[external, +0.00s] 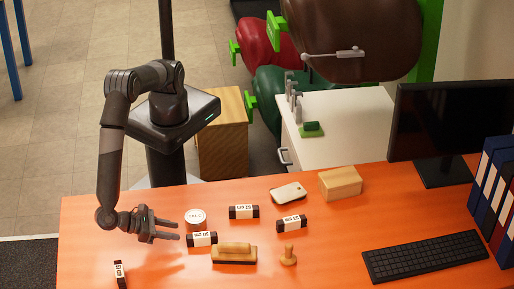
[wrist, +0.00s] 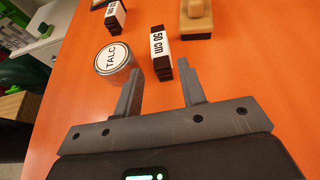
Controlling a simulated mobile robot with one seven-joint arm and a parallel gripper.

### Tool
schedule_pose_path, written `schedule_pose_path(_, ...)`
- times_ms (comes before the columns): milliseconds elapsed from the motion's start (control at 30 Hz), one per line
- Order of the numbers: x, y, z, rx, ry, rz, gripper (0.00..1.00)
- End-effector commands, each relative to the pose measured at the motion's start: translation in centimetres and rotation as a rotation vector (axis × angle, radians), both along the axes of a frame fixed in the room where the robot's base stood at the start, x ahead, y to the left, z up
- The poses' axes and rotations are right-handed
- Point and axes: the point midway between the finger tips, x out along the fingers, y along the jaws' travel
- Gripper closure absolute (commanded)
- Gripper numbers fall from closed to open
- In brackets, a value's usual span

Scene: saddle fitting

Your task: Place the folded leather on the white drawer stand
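The white drawer stand (external: 350,125) is behind the table, with a drawer handle on its left side. I cannot make out any folded leather in either view. My gripper (external: 172,231) is low over the left part of the orange table, open and empty, pointing right. In the wrist view its two fingers (wrist: 160,80) are spread apart. A black block with a white "50 cm" label (wrist: 158,50) lies just ahead of the gap between them. It also shows in the external view (external: 202,240). A round talc tin (wrist: 114,60) stands beside the left finger.
A wood-backed brush (external: 234,255), a wooden stamp (external: 288,256), other labelled black blocks (external: 244,212), a white phone-like object (external: 288,192) and a wooden box (external: 340,183) lie around. Grey tools and a green block (external: 311,129) occupy part of the stand. Saddles hang behind it.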

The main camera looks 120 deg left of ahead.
Motion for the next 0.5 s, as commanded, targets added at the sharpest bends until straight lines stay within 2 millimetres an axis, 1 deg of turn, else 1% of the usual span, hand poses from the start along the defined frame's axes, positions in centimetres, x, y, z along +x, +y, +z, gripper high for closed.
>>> schedule_pose_path(67,-0.1,-0.3,-0.5,0.013,-0.002,-0.012,0.63)
schedule_pose_path(167,0.3,0.1,-0.8,0.017,-0.003,-0.016,0.63)
schedule_pose_path(400,2.7,2.6,-2.1,0.017,0.000,-0.014,0.63)
schedule_pose_path(500,3.3,3.2,-2.6,0.015,-0.001,-0.015,0.63)
